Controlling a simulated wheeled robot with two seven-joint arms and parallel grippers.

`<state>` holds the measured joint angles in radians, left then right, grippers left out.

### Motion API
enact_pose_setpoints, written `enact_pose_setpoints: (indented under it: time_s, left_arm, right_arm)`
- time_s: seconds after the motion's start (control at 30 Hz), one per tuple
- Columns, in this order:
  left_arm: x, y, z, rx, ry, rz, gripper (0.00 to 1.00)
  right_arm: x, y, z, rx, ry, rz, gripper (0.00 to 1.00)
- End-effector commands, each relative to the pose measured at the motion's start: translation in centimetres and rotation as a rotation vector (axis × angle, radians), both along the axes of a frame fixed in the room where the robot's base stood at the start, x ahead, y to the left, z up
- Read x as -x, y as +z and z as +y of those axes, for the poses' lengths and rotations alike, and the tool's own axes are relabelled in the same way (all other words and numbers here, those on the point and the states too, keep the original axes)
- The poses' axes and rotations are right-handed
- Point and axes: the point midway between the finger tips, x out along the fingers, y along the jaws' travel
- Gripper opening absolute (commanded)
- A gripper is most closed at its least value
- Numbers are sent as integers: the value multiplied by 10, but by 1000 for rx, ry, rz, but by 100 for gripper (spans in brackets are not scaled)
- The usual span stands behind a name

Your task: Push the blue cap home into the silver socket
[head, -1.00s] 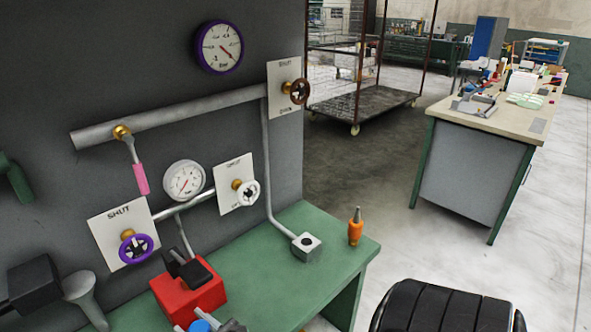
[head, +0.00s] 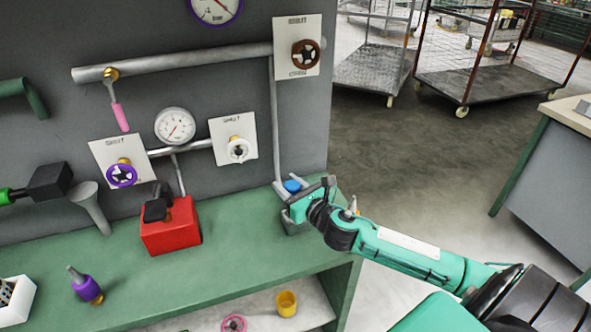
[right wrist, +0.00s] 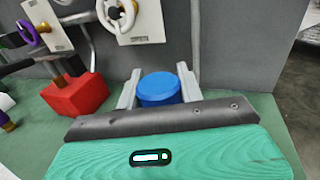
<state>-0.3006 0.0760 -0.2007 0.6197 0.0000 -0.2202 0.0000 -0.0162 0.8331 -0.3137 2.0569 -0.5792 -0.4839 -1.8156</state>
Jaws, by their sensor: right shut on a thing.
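My right gripper (head: 290,192) reaches in from the right over the green bench and is shut on the blue cap (head: 292,186). In the right wrist view the cap (right wrist: 159,89) sits upright between the two grey fingers (right wrist: 158,92). The silver socket block (head: 292,227) is on the bench at the foot of the thin pipe, directly below the gripper in the head view. My gripper hides most of the block and its opening. I cannot tell whether the cap touches the socket. My left gripper is out of view.
A red block (head: 171,228) with a black top stands left on the bench. A purple spindle-shaped piece (head: 87,287) and a white box (head: 14,300) are farther left. The panel carries valves and a gauge (head: 175,126).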

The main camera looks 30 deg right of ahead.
Motion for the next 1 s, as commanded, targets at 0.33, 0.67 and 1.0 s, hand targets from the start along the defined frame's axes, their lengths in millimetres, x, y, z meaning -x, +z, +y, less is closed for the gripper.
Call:
enact_pose_setpoints:
  time_s: [0.33,0.67,1.0]
  left_arm:
    - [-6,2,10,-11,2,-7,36]
    - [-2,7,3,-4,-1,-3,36]
    - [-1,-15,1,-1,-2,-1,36]
  right_arm:
    - [-16,20,-21,-12,3,-10,8]
    - [-15,22,-21,-12,1,-10,8]
    - [-15,-6,-21,-13,0,-10,8]
